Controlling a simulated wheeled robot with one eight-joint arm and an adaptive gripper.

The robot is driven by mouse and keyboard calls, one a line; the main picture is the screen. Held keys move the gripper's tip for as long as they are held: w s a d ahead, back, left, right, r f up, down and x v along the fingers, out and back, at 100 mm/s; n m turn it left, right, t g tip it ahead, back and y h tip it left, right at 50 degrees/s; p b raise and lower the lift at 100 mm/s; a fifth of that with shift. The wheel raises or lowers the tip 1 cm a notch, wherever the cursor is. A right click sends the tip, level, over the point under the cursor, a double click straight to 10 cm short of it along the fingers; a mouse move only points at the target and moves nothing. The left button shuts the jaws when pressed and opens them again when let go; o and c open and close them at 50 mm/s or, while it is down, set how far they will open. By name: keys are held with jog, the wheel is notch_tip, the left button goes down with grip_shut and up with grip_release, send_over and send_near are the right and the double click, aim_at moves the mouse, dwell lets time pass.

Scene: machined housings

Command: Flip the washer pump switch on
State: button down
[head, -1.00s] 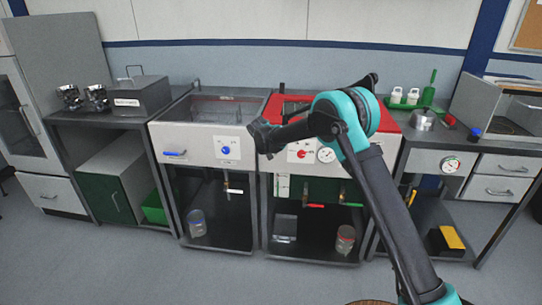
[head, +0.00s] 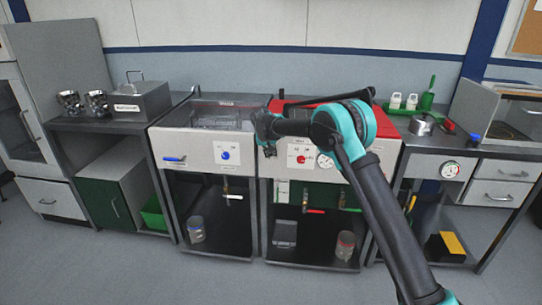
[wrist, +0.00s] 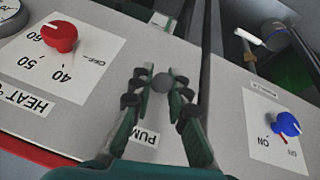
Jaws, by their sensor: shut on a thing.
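My gripper (wrist: 161,77) is at the front panel of the red-rimmed machine (head: 385,128), near that panel's left edge in the head view. In the wrist view its two fingers are closed around a small dark grey round knob (wrist: 161,83), the pump switch. A label reading "PUM…" (wrist: 146,136) is beside it, partly covered by a finger. The fingers hide most of the switch, so its on or off position cannot be told. In the head view my gripper (head: 264,131) covers the switch.
A red heat dial (wrist: 59,36) is on the same panel, left in the wrist view. A blue knob (wrist: 286,124) with ON and OFF marks is on the neighbouring machine, across a narrow gap. A pressure gauge (head: 325,161) and red-handled valve (head: 314,211) are nearby.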

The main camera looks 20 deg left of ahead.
jog(key=c, duration=1.4)
grip_release()
jog(key=shift+c, duration=0.2)
jog(key=v, duration=1.2)
jog(key=shift+w, duration=0.1)
